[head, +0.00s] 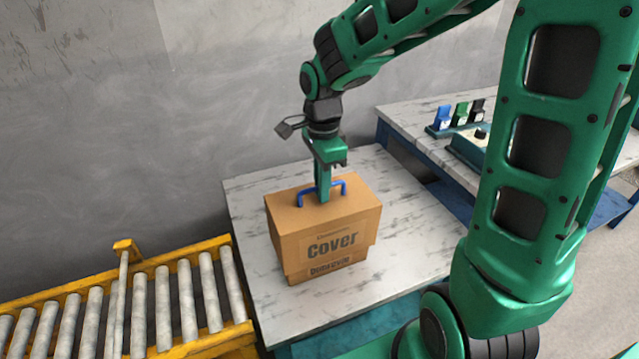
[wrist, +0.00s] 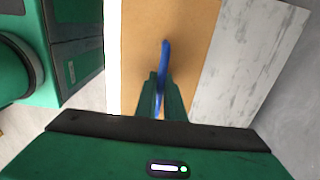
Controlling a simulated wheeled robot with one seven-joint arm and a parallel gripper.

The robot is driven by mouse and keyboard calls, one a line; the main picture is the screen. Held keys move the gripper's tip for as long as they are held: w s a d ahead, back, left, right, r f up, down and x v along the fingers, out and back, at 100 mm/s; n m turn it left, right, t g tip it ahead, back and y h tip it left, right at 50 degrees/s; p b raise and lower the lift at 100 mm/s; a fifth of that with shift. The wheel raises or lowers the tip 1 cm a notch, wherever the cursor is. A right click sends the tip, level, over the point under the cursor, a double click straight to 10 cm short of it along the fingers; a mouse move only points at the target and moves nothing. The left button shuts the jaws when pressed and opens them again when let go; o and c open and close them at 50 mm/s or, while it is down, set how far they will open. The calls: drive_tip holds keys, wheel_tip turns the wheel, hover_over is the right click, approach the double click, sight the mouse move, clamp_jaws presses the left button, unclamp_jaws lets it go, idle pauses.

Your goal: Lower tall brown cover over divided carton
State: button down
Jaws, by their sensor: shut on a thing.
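The brown cover (head: 322,235), marked "Cover", sits over the carton (head: 327,271) on the marble-topped table. Only a narrow strip of the carton, with part of a printed word, shows below the cover's lower edge. Its dividers are hidden. My gripper (head: 323,195) is above the cover and shut on its blue handle (head: 302,197). In the wrist view, my gripper (wrist: 163,95) has its fingers around the blue handle (wrist: 165,55), above the brown top of the cover (wrist: 195,30).
A yellow roller conveyor (head: 125,305) stands at the left of the marble table (head: 410,225). Bare tabletop surrounds the carton. A second table (head: 405,115) at the back right holds blue, green and black items (head: 460,113). A grey wall (head: 150,120) is behind.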

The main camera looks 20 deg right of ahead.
sight(322, 208)
drive_tip(key=shift+f, duration=3.35)
drive_tip(key=c, duration=1.8)
unclamp_jaws()
drive_tip(key=shift+o, duration=0.7)
drive_tip(key=o, duration=0.4)
drive_tip(key=shift+c, duration=0.2)
drive_tip(key=shift+r, duration=3.45)
